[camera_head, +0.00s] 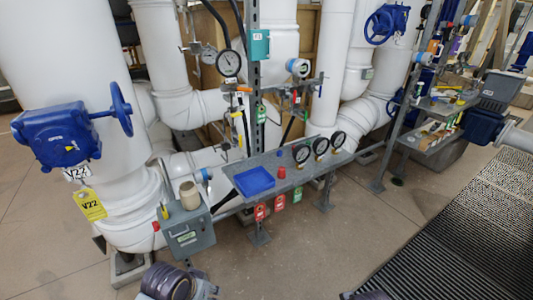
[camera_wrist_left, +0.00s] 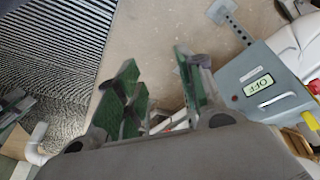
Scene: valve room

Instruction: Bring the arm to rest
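My left gripper (camera_wrist_left: 160,95) shows in the left wrist view with its two green-padded fingers apart. Nothing is between them but the floor beyond. The grey control box (camera_wrist_left: 258,98) labelled OFF is to the right of the fingers, apart from them. In the head view the same grey box (camera_head: 186,230) stands in front of the white pipes. A dark part of my left arm shows at the bottom edge below it, and the left fingertips cannot be made out there. Only a small dark part of mine shows at the bottom right of centre; my right gripper is not seen.
A grey shelf (camera_head: 312,177) holds a blue tray (camera_head: 254,181), a red part (camera_head: 281,172) and three gauges. Red and green tags hang from its front. A blue valve actuator (camera_head: 57,136) with a handwheel is at left. A ribbed dark mat (camera_head: 450,240) lies at right. The front floor is clear.

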